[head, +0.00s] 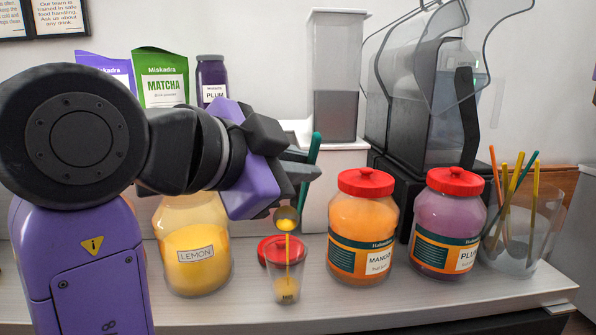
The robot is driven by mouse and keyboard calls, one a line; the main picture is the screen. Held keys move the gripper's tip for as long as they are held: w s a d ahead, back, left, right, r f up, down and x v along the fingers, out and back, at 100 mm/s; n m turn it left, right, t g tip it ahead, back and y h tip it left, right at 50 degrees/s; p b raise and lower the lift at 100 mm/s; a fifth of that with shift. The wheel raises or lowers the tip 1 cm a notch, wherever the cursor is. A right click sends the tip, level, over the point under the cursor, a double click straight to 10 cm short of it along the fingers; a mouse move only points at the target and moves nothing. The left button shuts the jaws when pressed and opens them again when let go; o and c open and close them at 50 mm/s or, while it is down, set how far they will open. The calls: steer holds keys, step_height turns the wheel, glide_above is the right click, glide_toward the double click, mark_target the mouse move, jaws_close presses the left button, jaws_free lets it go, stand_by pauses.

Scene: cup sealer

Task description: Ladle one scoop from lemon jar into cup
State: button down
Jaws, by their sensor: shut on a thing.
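The lemon jar (192,238) holds yellow contents and stands on the counter, its top hidden behind my arm. The clear cup (286,288) stands to its right with a little yellow at the bottom. My gripper (306,172) is shut on the teal handle of the ladle (312,150), above the cup. The ladle's bowl (287,217) is tilted over the cup and has yellow in it. A thin yellow stream (287,248) runs from the bowl down into the cup.
A red lid (270,247) lies behind the cup. The mango jar (361,232) and a purple plum jar (447,225), both red-lidded, stand to the right. A clear container of colored straws (522,235) is at far right. A dark machine (425,110) stands behind.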

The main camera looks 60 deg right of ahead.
steer(key=s+a+f+m+h+b, duration=0.2)
steer(key=f+b, duration=0.4)
steer(key=b, duration=0.5)
steer(key=s+a+f+m+h+b, duration=0.2)
steer(key=f+b, duration=0.4)
steer(key=b, duration=0.4)
steer(key=shift+s+a+f+t+h+b, duration=0.3)
steer(key=shift+s+a+t+h+b, duration=0.15)
steer(key=shift+a+h, duration=0.4)
steer(key=shift+a, duration=0.2)
steer(key=shift+r, duration=0.1)
